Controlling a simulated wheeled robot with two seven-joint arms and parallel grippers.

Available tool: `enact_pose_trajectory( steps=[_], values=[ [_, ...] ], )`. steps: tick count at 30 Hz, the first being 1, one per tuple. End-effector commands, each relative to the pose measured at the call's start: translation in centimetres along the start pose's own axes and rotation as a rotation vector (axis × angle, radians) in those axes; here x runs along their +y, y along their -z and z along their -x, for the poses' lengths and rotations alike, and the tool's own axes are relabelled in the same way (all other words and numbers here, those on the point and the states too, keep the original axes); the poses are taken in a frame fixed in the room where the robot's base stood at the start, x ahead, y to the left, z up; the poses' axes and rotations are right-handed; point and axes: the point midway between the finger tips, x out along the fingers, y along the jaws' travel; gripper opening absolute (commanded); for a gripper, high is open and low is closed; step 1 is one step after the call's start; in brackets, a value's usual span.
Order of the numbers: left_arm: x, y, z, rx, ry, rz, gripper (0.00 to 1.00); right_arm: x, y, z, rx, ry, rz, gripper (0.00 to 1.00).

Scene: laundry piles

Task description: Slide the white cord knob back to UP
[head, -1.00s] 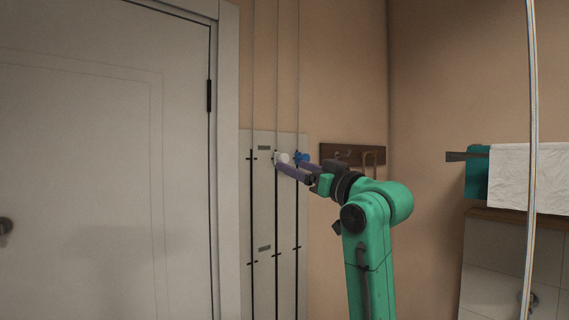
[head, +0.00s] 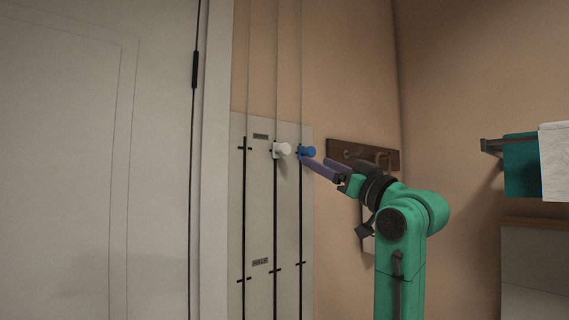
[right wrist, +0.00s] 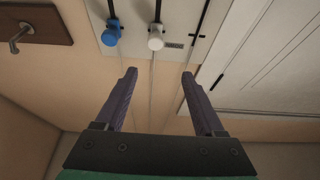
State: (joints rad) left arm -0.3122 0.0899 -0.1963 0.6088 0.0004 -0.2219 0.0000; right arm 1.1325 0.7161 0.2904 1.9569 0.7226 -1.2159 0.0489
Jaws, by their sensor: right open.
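The white cord knob (head: 283,150) sits on the middle slot of a pale wall board (head: 259,205), level with the upper tick marks, near a small upper label (head: 260,136) too small to read. It also shows in the right wrist view (right wrist: 155,40). My right gripper (head: 316,163) is open and empty. In the head view its fingertips are to the right of the white knob and just below the blue knob. In the right wrist view the white knob lies beyond the gap between the fingertips (right wrist: 159,75), apart from them. My left gripper is not in view.
A blue knob (head: 308,152) is on the right slot, close beside the white one. A lower label (head: 260,262) appears to read HALF. A dark wooden hook rail (head: 338,149) is on the wall to the right. A white door (head: 90,170) stands left.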

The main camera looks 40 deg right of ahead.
Motion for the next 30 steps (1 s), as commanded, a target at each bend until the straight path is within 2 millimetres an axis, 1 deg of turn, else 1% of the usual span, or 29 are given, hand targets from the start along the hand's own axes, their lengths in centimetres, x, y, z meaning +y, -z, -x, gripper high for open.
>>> enact_pose_trajectory(
  steps=[1, 2, 5, 8, 9, 11, 15, 18, 22, 30],
  values=[
    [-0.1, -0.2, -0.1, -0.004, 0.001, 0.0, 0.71, 0.0, -0.3, -0.1, -0.002, 0.0, -0.002, 0.71],
    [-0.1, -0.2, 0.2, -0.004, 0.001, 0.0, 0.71, 0.0, -0.2, -0.4, -0.002, 0.001, -0.003, 0.71],
    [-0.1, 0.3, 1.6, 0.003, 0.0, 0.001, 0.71, 0.0, 0.3, -2.1, -0.004, 0.002, -0.005, 0.71],
    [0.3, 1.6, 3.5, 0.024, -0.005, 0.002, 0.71, 0.0, 0.6, -4.6, -0.005, 0.003, -0.006, 0.71],
    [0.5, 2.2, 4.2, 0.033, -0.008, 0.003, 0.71, 0.0, 0.7, -5.8, -0.005, 0.003, -0.006, 0.71],
    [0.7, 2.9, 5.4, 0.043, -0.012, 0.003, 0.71, 0.0, 0.8, -7.5, -0.005, 0.002, -0.006, 0.71],
    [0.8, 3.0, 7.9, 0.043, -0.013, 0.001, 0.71, 0.0, 0.7, -11.2, -0.005, 0.002, -0.005, 0.71],
    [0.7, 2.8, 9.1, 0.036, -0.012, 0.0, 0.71, 0.0, 0.6, -13.1, -0.003, 0.001, -0.004, 0.71],
    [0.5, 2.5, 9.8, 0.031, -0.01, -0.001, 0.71, -0.1, 0.1, -14.4, -0.003, 0.001, -0.002, 0.71],
    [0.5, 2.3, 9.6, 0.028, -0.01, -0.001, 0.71, 0.0, -0.2, -14.6, -0.002, 0.001, 0.0, 0.71]
  ],
)
